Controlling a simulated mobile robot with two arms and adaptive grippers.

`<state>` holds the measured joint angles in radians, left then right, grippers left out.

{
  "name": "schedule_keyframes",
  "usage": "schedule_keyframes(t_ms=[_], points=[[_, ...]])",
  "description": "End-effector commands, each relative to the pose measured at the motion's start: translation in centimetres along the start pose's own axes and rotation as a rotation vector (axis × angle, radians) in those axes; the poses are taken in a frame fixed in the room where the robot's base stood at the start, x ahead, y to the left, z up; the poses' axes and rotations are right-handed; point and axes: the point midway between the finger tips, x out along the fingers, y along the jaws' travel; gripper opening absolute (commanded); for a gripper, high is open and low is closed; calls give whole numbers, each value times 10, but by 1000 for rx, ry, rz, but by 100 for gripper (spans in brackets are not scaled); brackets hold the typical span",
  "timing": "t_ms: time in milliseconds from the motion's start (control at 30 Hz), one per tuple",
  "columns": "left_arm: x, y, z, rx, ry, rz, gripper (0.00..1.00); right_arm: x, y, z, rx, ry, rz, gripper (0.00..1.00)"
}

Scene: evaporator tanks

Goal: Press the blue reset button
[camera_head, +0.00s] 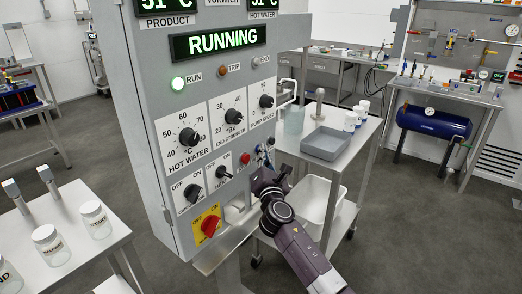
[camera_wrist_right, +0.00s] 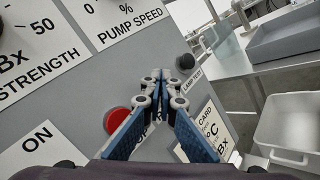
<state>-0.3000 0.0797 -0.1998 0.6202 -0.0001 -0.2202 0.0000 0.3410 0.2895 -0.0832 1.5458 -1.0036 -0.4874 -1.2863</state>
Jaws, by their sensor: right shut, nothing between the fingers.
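The grey control panel (camera_head: 150,115) stands in front of me with its display reading RUNNING. My right gripper (camera_head: 263,156) is at the lower right of the panel face, beside the red button (camera_head: 245,158). In the right wrist view my right gripper (camera_wrist_right: 167,82) has its blue-padded fingers together and empty, pointing at the panel. The red button (camera_wrist_right: 117,120) shows left of the fingers, and a black lamp test button (camera_wrist_right: 187,61) shows just past the tips. I cannot clearly make out the blue reset button; the fingers cover that part of the panel. My left gripper is out of view.
A red and yellow rotary switch (camera_head: 209,225) and black knobs are left of my gripper. A steel cart with a grey tray (camera_head: 327,143) and a white bin (camera_head: 314,204) stands to the right. A small table (camera_head: 70,225) with jars is at the left.

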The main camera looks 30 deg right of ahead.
Motion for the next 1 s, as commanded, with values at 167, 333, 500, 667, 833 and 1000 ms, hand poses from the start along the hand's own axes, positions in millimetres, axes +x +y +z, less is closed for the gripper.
schedule_keyframes(t_ms=[167, 333, 500, 667, 833, 1000], points=[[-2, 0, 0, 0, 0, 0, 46, -2, 4, 0, 3, 3, 11, 0], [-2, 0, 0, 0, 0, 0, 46, -4, 4, 0, 4, 3, 12, 0], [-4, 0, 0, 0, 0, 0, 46, -5, 2, 1, 3, 5, 11, 0], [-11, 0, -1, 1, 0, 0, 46, -16, -6, 9, 2, 5, 9, 0], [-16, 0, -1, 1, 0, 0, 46, -27, -16, 18, 1, 4, 5, 0], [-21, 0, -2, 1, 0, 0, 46, -39, -26, 27, 1, 2, 4, 0]])
